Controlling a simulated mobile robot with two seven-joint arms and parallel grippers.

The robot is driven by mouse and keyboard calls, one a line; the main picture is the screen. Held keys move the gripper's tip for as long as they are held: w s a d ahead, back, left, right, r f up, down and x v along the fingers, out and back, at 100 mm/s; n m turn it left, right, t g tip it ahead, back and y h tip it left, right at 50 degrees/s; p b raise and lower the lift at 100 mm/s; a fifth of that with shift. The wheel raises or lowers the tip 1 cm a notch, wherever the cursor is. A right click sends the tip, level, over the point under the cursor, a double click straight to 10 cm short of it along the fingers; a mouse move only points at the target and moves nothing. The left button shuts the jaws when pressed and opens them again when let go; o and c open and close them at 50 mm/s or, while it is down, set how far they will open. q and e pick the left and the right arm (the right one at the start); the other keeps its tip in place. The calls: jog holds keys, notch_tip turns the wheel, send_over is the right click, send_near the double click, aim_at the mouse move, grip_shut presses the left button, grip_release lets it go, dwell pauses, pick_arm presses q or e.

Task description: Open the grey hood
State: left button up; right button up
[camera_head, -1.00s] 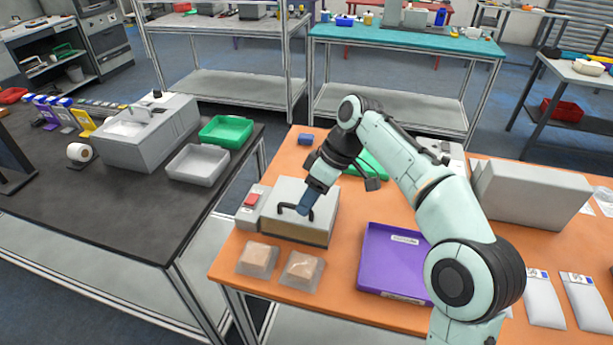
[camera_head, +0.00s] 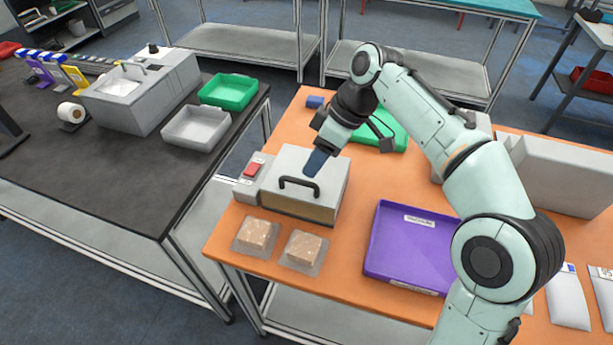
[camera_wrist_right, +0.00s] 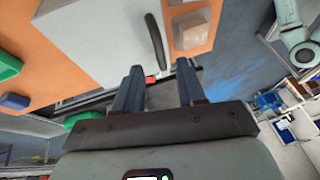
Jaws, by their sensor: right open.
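The grey hood (camera_head: 310,169) is a box with a black bar handle (camera_head: 299,183) on its front edge. It looks closed, on the orange table, with a red button on a grey block at its left. My right gripper (camera_head: 317,162) is above the hood's top, just behind and right of the handle, and not around it. In the right wrist view its two fingers (camera_wrist_right: 158,78) are apart and empty. The handle (camera_wrist_right: 155,42) shows there beyond the fingertips, with the pale hood top (camera_wrist_right: 100,35) beside it. My left gripper is not in view.
Two wrapped brown packages (camera_head: 256,236) lie in front of the hood. A purple tray (camera_head: 412,215) stands right of it. A green tray (camera_head: 385,139) and a small blue block (camera_head: 314,102) lie behind. A black table (camera_head: 100,180) stands left, across a gap.

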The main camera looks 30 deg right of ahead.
jog(key=b+x, duration=0.1)
jog(key=x, duration=0.4)
jog(key=shift+w, duration=0.1)
grip_shut()
